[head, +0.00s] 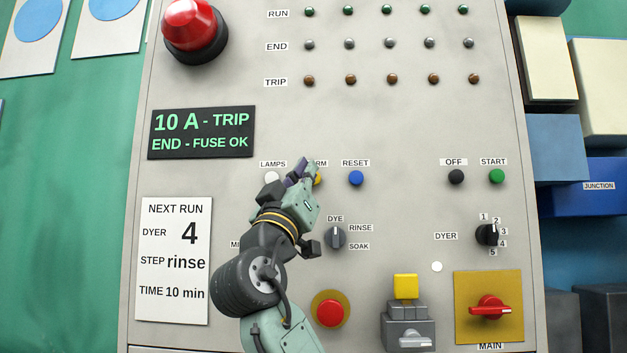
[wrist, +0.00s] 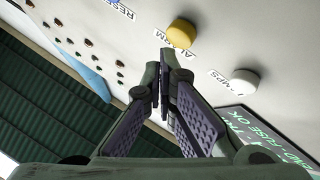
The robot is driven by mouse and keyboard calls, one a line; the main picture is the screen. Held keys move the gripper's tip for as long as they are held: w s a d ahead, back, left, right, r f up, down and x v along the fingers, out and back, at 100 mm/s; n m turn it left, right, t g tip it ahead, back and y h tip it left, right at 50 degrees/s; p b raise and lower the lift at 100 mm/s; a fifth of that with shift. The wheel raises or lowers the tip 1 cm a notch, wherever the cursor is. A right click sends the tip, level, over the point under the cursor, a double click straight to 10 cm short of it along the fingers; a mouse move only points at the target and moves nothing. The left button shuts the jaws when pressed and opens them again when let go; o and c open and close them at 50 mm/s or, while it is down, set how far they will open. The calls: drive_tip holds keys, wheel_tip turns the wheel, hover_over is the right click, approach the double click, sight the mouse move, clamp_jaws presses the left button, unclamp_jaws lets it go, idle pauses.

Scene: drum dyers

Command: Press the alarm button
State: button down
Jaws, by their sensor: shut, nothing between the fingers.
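The alarm button is a yellow round button (wrist: 181,33) on the grey panel, with the ALARM label beside it in the wrist view. In the head view only part of the yellow button (head: 318,179) shows, behind my gripper (head: 302,166), which also covers part of its label. My gripper is shut and empty. In the wrist view the shut fingertips (wrist: 164,65) point at the panel just below the yellow button in the picture. A small gap shows between them there, and I cannot tell their depth from the panel.
The white LAMPS button (head: 272,177) is close on the left and the blue RESET button (head: 356,178) on the right. The DYE/RINSE/SOAK knob (head: 335,238) sits below. A red button (head: 330,311) and the MAIN switch (head: 490,308) are lower. A large red lamp (head: 192,27) is upper left.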

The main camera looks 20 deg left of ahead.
drive_tip(key=shift+s+d+b, duration=0.25)
drive_tip(key=shift+s+b, duration=0.05)
drive_tip(key=shift+s, duration=0.5)
drive_tip(key=shift+s+d+b, duration=0.2)
drive_tip(key=shift+s+b, duration=0.1)
drive_tip(key=shift+s, duration=0.55)
drive_tip(key=shift+s+d+b, duration=0.25)
drive_tip(key=shift+s+b, duration=0.05)
drive_tip(key=shift+s, duration=0.5)
